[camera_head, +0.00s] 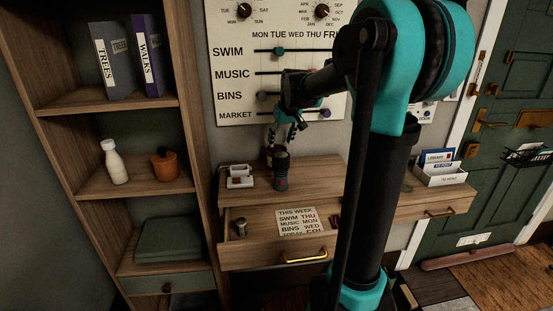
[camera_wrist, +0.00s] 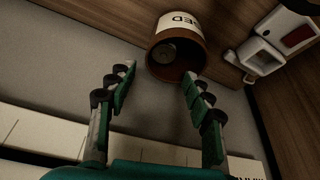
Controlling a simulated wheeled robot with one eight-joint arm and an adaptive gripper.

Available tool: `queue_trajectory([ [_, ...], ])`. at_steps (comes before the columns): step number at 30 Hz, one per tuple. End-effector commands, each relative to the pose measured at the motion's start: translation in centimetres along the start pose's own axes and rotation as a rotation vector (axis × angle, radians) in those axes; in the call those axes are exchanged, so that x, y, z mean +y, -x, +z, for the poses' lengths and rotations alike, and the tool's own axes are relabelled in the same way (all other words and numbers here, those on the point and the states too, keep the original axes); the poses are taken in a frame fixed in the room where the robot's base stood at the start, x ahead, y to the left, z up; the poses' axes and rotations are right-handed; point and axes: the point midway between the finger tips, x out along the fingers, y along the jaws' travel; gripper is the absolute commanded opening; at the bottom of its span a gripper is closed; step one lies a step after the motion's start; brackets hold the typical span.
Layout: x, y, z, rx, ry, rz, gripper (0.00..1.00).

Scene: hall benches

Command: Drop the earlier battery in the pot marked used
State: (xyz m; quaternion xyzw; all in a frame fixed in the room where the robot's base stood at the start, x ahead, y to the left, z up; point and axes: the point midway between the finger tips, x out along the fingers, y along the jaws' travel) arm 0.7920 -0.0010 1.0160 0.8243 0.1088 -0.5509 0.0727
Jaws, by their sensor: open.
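My gripper (camera_head: 284,136) is open above the desk, in front of the wall planner. In the wrist view my gripper (camera_wrist: 157,76) has its two fingers spread with nothing between them. A brown pot (camera_wrist: 196,52) with a white label ending in "ED" lies just beyond the fingertips. A round grey thing, apparently a battery (camera_wrist: 165,51), shows inside the pot's mouth. In the head view the pot is mostly hidden behind a dark torch-like cylinder (camera_head: 281,172). A small grey cylinder (camera_head: 241,228) stands in the open drawer (camera_head: 262,256).
A white device (camera_head: 240,176) stands on the desk, left of the torch; it also shows in the wrist view (camera_wrist: 262,58). A printed note (camera_head: 297,221) lies in the drawer. A shelf unit (camera_head: 110,105) stands left, and a leaflet box (camera_head: 440,174) stands right.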

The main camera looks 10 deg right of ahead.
Motion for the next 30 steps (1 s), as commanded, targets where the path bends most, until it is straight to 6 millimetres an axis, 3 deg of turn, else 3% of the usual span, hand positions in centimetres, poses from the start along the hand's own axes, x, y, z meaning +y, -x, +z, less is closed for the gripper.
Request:
queue_trajectory([
  [16,0.0,9.7,0.0,0.000,0.000,0.000,0.51],
  [21,0.0,11.2,0.0,0.000,-0.001,0.000,0.51],
  [30,0.0,11.4,0.0,0.000,0.000,0.000,0.51],
])
